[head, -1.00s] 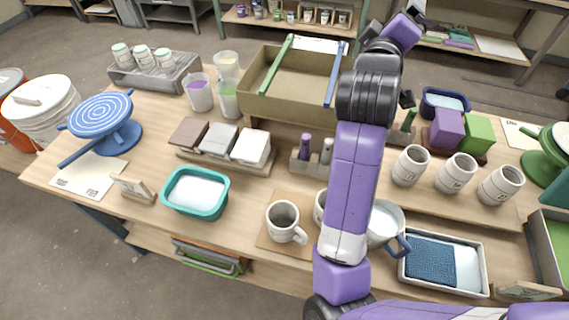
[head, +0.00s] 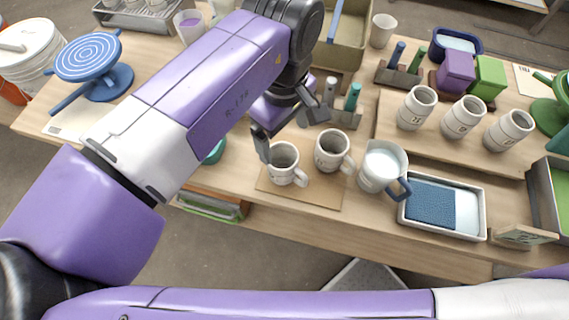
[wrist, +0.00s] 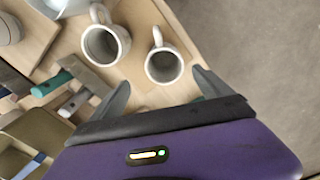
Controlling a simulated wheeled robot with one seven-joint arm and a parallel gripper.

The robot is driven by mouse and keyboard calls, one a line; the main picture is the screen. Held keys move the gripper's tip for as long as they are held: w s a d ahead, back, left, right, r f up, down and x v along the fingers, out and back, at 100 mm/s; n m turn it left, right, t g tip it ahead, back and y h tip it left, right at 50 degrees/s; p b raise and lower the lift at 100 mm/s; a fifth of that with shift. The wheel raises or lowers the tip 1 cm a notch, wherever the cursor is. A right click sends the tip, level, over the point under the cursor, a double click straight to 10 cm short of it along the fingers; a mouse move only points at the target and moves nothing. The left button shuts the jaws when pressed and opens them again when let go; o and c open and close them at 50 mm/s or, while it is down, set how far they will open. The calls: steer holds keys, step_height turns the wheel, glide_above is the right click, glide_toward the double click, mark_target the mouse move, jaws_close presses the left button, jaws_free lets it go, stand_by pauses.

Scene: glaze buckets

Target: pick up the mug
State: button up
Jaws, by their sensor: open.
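Two pale speckled mugs stand upright side by side on a thin tan board: a left mug (head: 283,165) and a right mug (head: 331,152). Both have handles. The left mug also shows in the wrist view (wrist: 164,66), just beyond and between the fingertips; the right mug shows beside it (wrist: 105,46). My gripper (head: 285,132) is open and empty, just behind and above the left mug. Its fingers spread wide in the wrist view (wrist: 160,88). I cannot tell whether a finger touches a mug.
A white pitcher (head: 381,168) with a blue handle stands right of the mugs, beside a tray (head: 470,225) with a blue cloth. Upright tools with green and grey handles (head: 352,98) stand close behind. My arm hides much of the left tabletop, including most of a teal tub (head: 215,152).

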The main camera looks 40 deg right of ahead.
glide_above(284, 158)
steer(key=s+a, duration=0.2)
steer(key=s, duration=0.1)
steer(key=shift+w+f, duration=0.2)
steer(key=shift+f, duration=3.65)
steer(key=c, duration=1.8)
steer(key=shift+r, duration=0.1)
